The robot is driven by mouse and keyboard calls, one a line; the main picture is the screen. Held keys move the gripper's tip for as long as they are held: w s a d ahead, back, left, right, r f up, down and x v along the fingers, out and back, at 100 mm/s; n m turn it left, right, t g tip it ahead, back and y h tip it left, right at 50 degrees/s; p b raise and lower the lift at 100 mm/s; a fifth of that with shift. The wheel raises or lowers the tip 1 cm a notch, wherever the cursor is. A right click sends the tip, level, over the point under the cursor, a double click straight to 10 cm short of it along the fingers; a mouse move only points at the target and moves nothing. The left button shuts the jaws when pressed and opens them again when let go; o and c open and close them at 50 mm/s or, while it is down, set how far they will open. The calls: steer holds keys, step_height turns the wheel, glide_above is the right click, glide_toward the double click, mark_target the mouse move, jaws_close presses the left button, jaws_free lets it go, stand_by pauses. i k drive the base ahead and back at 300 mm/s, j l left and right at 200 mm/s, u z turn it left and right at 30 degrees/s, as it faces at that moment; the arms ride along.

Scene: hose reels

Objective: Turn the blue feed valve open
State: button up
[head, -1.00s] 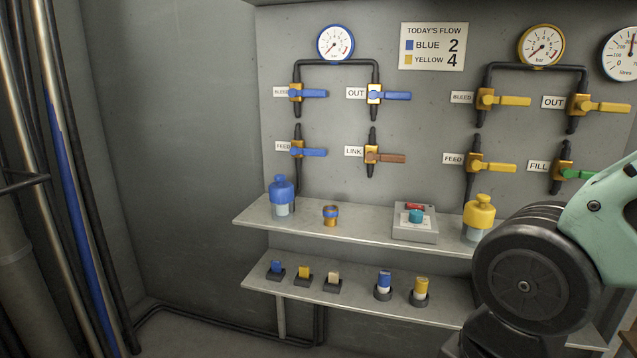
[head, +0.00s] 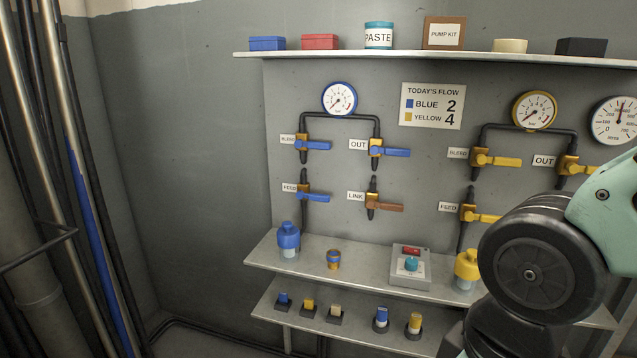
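The blue feed valve (head: 313,196) is on the grey wall panel at the left, below the blue bleed valve (head: 313,144). Its blue handle points right, sideways to the upright pipe, and tilts slightly down in the picture. The FEED label (head: 290,187) is at its left. The blue-rimmed gauge (head: 340,98) is above, with its needle low on the dial. My arm shows at the lower right, in front of the yellow side and well apart from the blue feed valve. My gripper is outside the view.
A blue out valve (head: 390,151) and a brown-handled link valve (head: 384,206) are to the right. A shelf (head: 350,272) below holds a blue bottle (head: 289,240), a small banded cup (head: 334,259) and a control box (head: 410,266). The space before the blue valves is clear.

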mark_target(300, 194)
steer(key=i+j+z, duration=0.15)
steer(key=i+j, duration=0.3)
steer(key=i+j+z, duration=0.15)
steer(key=i+j, duration=0.3)
steer(key=j, duration=0.25)
steer(key=j+z, duration=0.1)
steer(key=j, duration=0.5)
steer(key=k+j+z, duration=0.15)
steer(key=j, duration=0.45)
steer(key=i+j, duration=0.05)
